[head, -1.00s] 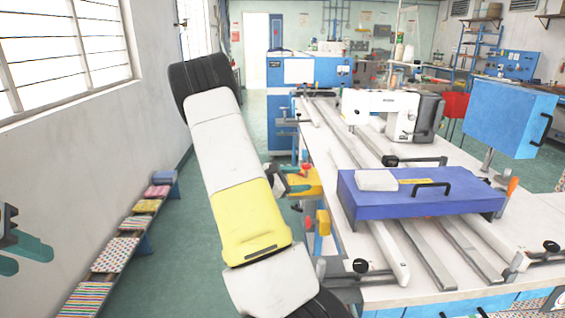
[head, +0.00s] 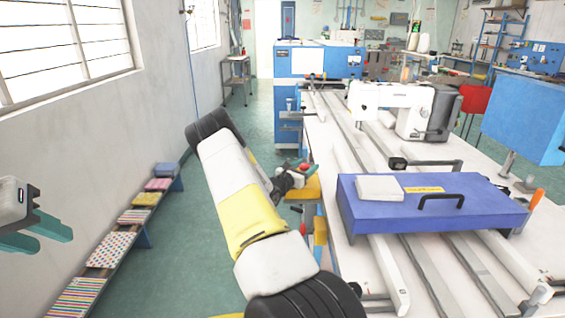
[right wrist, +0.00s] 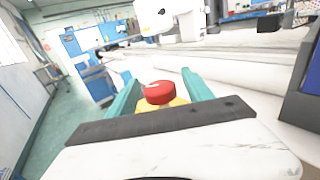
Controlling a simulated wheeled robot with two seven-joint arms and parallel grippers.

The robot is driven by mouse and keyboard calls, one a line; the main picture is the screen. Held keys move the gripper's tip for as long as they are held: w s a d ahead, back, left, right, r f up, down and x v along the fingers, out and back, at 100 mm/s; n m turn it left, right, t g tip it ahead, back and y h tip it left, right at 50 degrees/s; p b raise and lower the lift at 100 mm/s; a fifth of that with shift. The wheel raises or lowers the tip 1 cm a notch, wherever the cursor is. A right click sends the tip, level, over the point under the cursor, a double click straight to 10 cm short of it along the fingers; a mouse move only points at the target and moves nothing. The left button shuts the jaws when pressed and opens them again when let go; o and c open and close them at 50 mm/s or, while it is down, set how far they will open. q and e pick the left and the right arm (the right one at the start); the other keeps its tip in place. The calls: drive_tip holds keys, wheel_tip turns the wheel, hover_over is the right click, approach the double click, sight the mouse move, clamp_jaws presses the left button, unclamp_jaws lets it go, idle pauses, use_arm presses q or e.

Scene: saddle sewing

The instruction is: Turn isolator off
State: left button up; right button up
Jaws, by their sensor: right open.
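The isolator is a red knob (right wrist: 160,92) on a yellow box at the left edge of the long table. In the head view the red knob (head: 303,167) sits above the yellow box (head: 300,189), partly covered by my right gripper. My right gripper (right wrist: 159,80) is open, with the red knob showing between its two teal fingers; I cannot tell whether they touch it. In the head view my right gripper (head: 288,178) is beside the knob, largely hidden by my arm. My left gripper (head: 55,239) is open and empty at the far left, away from the isolator.
The white table (head: 326,150) carries long rails, a blue-purple case (head: 430,205) and a white sewing machine (head: 390,100). A blue cabinet (head: 318,65) stands at the far end. A low bench with patterned cloths (head: 112,232) runs along the left wall. The floor between is clear.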

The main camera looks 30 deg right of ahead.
drive_tip(key=shift+x, duration=1.05)
drive_tip(key=shift+c, duration=0.4)
clamp_jaws()
